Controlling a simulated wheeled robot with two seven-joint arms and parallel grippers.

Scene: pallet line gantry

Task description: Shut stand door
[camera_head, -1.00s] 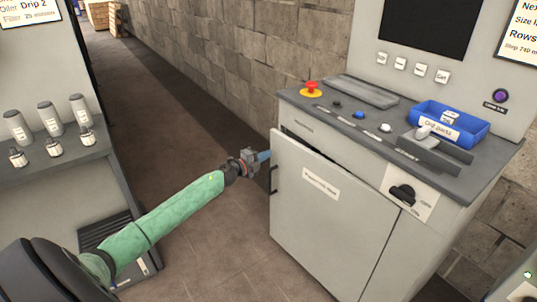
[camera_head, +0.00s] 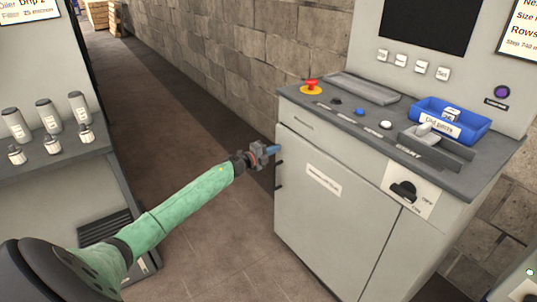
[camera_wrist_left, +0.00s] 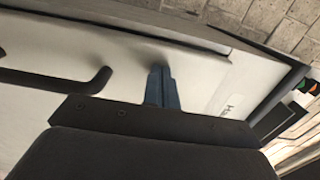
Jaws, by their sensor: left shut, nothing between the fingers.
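The stand door (camera_head: 318,205) is the pale grey front panel of the control stand, with a white label and a dark bar handle (camera_head: 279,175) at its left edge. In the head view it sits nearly flush with the stand's front; I cannot tell if it is fully closed. My left gripper (camera_head: 276,149) is shut and empty, its blue fingers at the door's upper left edge, above the handle. In the left wrist view the fingertips (camera_wrist_left: 160,75) are at the door face (camera_wrist_left: 205,75), beside the handle (camera_wrist_left: 95,82). My right gripper is not in view.
The stand's top (camera_head: 350,118) carries a red emergency button (camera_head: 311,86), small buttons and a blue tray (camera_head: 450,120). A rotary switch (camera_head: 403,192) sits right of the door. A grey bench (camera_head: 60,165) with several canisters stands left. The floor between is clear.

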